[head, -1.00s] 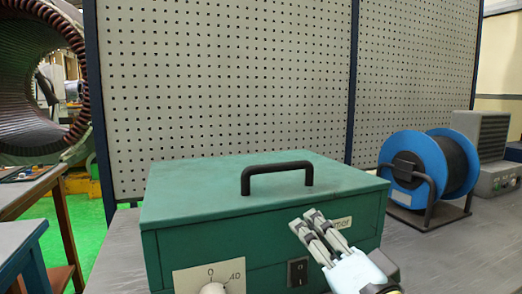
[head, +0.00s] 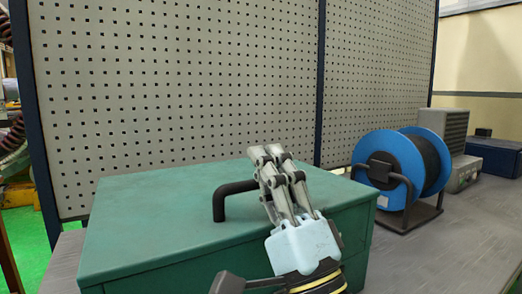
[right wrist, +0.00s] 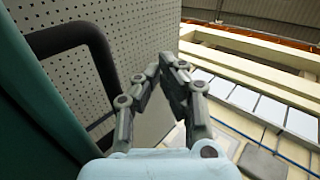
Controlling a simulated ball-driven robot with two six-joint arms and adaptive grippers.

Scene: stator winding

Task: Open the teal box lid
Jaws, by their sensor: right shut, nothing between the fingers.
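The teal box (head: 330,230) stands on the grey bench with its lid (head: 150,222) down. A black bar handle (head: 219,202) rises from the lid, and its right part is hidden behind my right gripper (head: 266,151). The gripper is shut and empty, its fingers pointing up beside the handle's right part in the head view. In the right wrist view the shut fingertips (right wrist: 168,63) are just right of the black handle (right wrist: 92,38), with a gap visible between them. The lid also shows at the left edge there (right wrist: 28,95). My left gripper is not in view.
A blue cable reel (head: 393,163) on a black stand is right of the box. A grey vented unit (head: 449,130) and a dark blue box (head: 494,156) stand behind it. A pegboard (head: 180,80) rises behind the box. The bench (head: 420,250) is clear at front right.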

